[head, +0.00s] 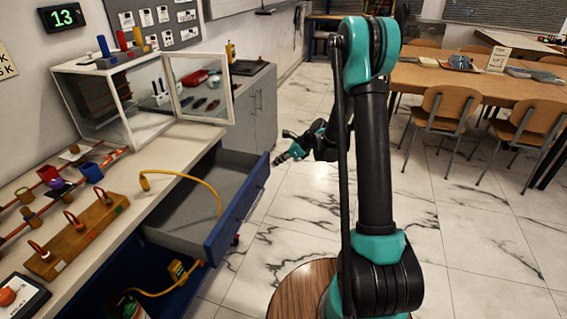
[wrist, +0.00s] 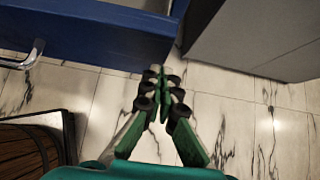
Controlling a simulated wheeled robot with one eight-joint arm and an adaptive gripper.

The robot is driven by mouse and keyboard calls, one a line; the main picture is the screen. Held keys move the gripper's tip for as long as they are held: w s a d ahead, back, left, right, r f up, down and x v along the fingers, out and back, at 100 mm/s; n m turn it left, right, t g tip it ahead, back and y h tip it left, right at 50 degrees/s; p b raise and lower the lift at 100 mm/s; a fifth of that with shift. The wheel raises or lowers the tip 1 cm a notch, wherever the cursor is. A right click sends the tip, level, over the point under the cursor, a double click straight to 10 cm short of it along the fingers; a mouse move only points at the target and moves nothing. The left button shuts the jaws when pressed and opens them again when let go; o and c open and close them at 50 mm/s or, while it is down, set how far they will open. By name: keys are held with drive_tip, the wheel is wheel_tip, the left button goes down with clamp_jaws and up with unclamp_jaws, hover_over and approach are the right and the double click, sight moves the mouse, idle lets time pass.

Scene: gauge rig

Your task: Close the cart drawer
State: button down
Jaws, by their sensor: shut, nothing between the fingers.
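The cart drawer (head: 237,210) stands pulled out of the bench, with a dark blue front and a grey, mostly bare inside. In the wrist view its blue front (wrist: 95,35) crosses the upper left, with a metal handle (wrist: 25,57) at the left edge. My gripper (head: 281,159) is just past the drawer's far front corner in the head view. In the wrist view my gripper (wrist: 157,73) is shut and empty, its fingertips below the right end of the blue front. I cannot tell whether it touches the drawer.
A yellow hose (head: 185,177) arches from the bench top over the open drawer. A grey cabinet (head: 252,108) stands beyond the drawer and shows close at the upper right of the wrist view (wrist: 260,35). Marble floor (head: 310,200) is clear to the right, before chairs (head: 445,107).

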sight(218, 149)
drive_tip(key=shift+a, duration=0.15)
drive_tip(key=w+a, duration=0.3)
drive_tip(key=a, duration=0.5)
drive_tip(key=w+a, duration=0.3)
drive_tip(key=a, duration=0.5)
drive_tip(key=w+a, duration=0.3)
drive_tip(key=a, duration=0.6)
drive_tip(key=shift+w+a, duration=0.1)
drive_tip(key=shift+w+a+r, duration=0.1)
drive_tip(key=shift+a, duration=0.1)
